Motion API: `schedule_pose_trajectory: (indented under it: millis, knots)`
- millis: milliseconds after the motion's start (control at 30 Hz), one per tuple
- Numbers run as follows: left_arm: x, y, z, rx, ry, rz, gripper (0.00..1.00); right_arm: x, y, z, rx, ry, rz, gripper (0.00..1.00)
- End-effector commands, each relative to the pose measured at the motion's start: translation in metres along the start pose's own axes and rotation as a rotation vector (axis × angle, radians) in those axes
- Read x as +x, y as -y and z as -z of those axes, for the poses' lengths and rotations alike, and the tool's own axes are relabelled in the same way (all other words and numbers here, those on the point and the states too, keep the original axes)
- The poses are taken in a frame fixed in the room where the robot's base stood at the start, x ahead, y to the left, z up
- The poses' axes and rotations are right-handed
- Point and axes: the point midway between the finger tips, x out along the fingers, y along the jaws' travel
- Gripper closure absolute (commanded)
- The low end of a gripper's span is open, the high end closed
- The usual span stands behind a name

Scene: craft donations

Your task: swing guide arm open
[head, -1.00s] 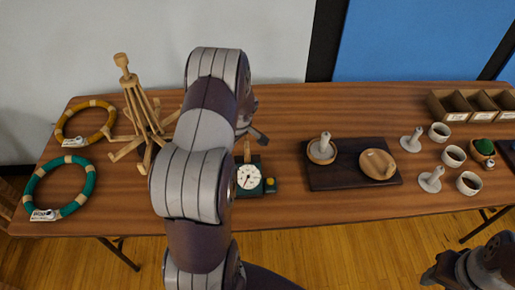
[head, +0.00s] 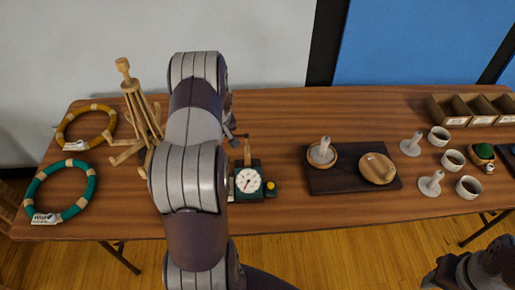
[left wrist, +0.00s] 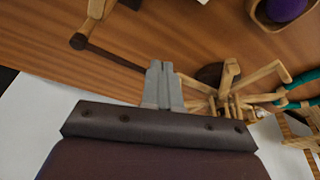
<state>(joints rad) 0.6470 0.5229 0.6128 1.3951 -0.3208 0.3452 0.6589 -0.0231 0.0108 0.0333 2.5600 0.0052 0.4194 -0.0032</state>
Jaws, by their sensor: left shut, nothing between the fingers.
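A dark green device with a white dial (head: 248,181), a yellow knob and a short wooden post stands at the table's front, partly behind my left arm. A wooden swift (head: 140,110) with spread arms stands left of it; it also shows in the left wrist view (left wrist: 228,98). My left gripper (left wrist: 162,68) is shut and empty, its fingertips close to a dark rod (left wrist: 110,57) with a round end; I cannot tell if they touch. In the head view my left arm mostly hides this gripper. My right gripper (head: 437,277) is at the lower right edge, its fingers unclear.
An amber ring (head: 86,127) and a teal ring (head: 60,190) lie at the left. A dark board (head: 345,183) with two wooden dishes is at centre right. White cups, stands and a wooden divided box (head: 470,108) fill the right end. Bare tabletop lies behind the board.

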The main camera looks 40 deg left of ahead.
Motion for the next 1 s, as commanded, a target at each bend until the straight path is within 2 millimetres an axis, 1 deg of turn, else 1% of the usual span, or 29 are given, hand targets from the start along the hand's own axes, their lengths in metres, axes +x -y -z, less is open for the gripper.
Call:
schedule_pose_trajectory:
  millis: [667, 1000]
  knots:
    - [0.001, 0.000, 0.003, 0.000, 0.000, 0.001, 1.00, 0.001, 0.000, 0.000, 0.000, 0.000, 0.000, 0.57]
    - [0.002, -0.016, 0.002, 0.000, 0.001, 0.000, 1.00, 0.010, 0.000, -0.001, 0.000, 0.000, 0.000, 0.57]
